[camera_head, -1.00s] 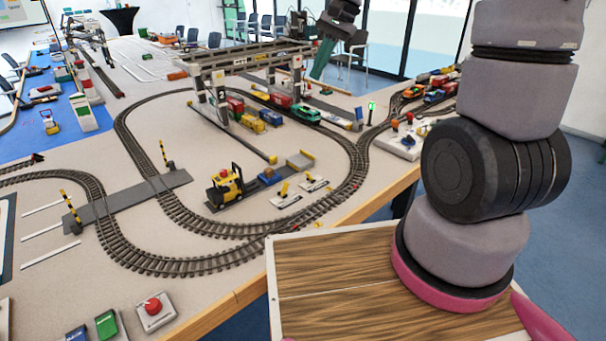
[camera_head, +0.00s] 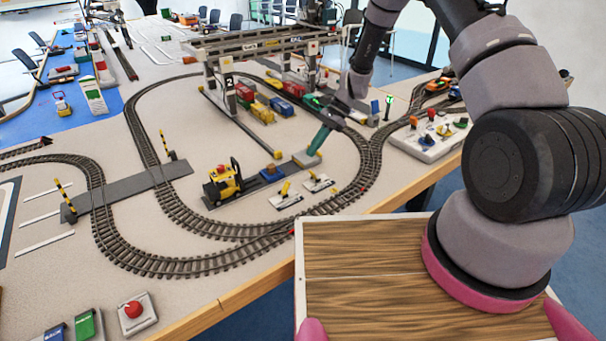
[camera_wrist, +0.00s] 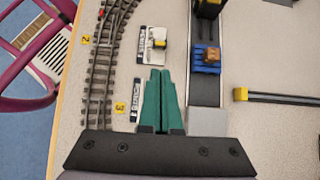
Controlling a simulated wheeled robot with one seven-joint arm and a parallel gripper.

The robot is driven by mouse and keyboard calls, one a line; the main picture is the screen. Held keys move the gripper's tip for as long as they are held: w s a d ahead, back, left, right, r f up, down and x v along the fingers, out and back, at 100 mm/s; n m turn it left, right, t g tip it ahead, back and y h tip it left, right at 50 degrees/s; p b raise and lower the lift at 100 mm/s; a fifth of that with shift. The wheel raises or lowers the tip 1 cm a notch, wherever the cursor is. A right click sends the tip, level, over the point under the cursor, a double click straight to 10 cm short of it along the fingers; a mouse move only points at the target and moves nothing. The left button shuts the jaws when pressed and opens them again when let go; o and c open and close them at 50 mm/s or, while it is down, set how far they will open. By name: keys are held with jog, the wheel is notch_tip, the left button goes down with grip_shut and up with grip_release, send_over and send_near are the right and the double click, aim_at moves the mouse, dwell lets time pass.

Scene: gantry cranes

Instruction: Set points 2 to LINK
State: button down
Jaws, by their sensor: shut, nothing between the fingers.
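Two white lever plates with yellow handles lie beside the track: a nearer one (camera_head: 287,197) and a farther one (camera_head: 319,182). In the wrist view one plate (camera_wrist: 151,45) lies ahead of my fingertips. The other plate (camera_wrist: 137,100) lies just left of the fingers and is partly hidden by them. Yellow tags "2" (camera_wrist: 85,39) and "3" (camera_wrist: 119,108) lie by the track. The plates' lettering is too small to read. My gripper (camera_head: 313,152), with green fingers, is shut and empty, pointing down above the table by the plates; it also shows in the wrist view (camera_wrist: 160,72).
The gantry crane (camera_head: 250,45) stands behind. Curved track (camera_head: 365,160) runs along the table's front edge. A panel of coloured knobs (camera_head: 430,133) is to the right.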

aim_at(286, 188)
jog(key=shift+f, duration=0.5)
jog(key=x, duration=1)
jog(key=shift+a, duration=0.1)
jog(key=shift+s+a+r+t+h, duration=0.2)
jog(key=shift+a+r+t+h, duration=0.1)
jog(key=shift+r+t+h, duration=0.3)
